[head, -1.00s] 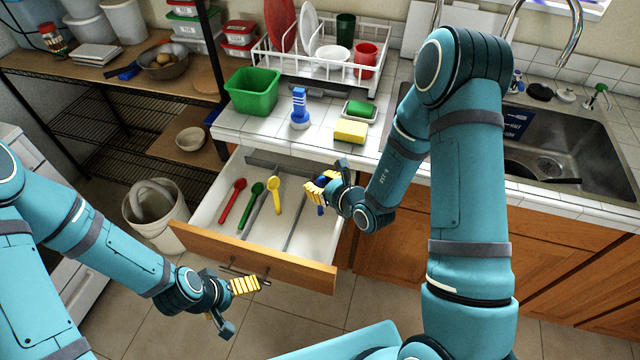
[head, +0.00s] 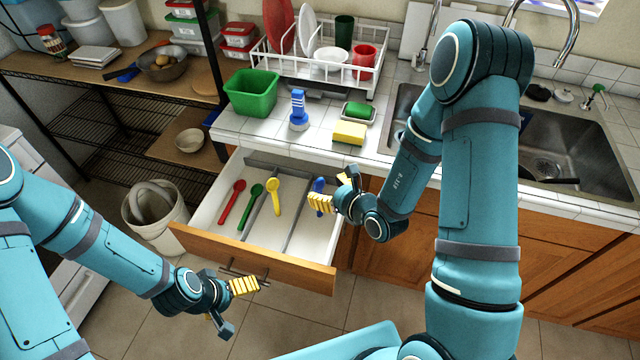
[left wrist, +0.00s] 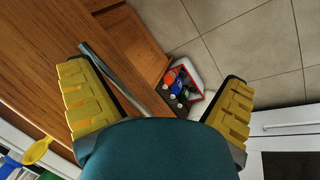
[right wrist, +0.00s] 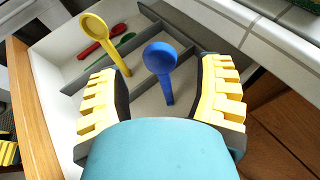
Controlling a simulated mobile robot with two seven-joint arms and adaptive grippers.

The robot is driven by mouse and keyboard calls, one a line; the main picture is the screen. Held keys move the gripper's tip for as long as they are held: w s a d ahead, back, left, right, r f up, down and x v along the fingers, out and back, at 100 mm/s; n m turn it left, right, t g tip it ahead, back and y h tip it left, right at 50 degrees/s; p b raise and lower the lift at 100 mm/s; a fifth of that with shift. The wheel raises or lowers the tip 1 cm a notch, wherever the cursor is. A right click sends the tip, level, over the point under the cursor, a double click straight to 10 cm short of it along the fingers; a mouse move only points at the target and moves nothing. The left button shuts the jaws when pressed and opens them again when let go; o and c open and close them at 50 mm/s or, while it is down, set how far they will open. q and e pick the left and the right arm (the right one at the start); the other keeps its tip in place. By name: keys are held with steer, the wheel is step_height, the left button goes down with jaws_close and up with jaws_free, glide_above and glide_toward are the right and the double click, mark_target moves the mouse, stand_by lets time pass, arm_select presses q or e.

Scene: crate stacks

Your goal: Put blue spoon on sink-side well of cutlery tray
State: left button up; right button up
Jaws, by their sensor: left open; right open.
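The blue spoon (head: 319,184) is in the open drawer's cutlery tray (head: 294,262), in the right-hand, sink-side well. In the right wrist view the spoon (right wrist: 160,57) has its round bowl toward the divider and its handle down to the white floor; I cannot tell whether the bowl rests on the divider. My right gripper (head: 334,190) is open and empty at the tray's right edge, with the spoon beyond and between its fingers, apart from them. My left gripper (head: 236,308) is open and empty in front of the drawer front.
Red (head: 232,192), green (head: 251,205) and yellow (head: 274,197) spoons lie in the tray's other wells. The sink (head: 570,140) is at the right.

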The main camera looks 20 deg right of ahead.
steer(key=p+v, duration=0.6)
steer(key=v, duration=0.2)
steer(key=shift+s+r, duration=0.1)
steer(key=shift+s, duration=0.05)
stand_by(0.5)
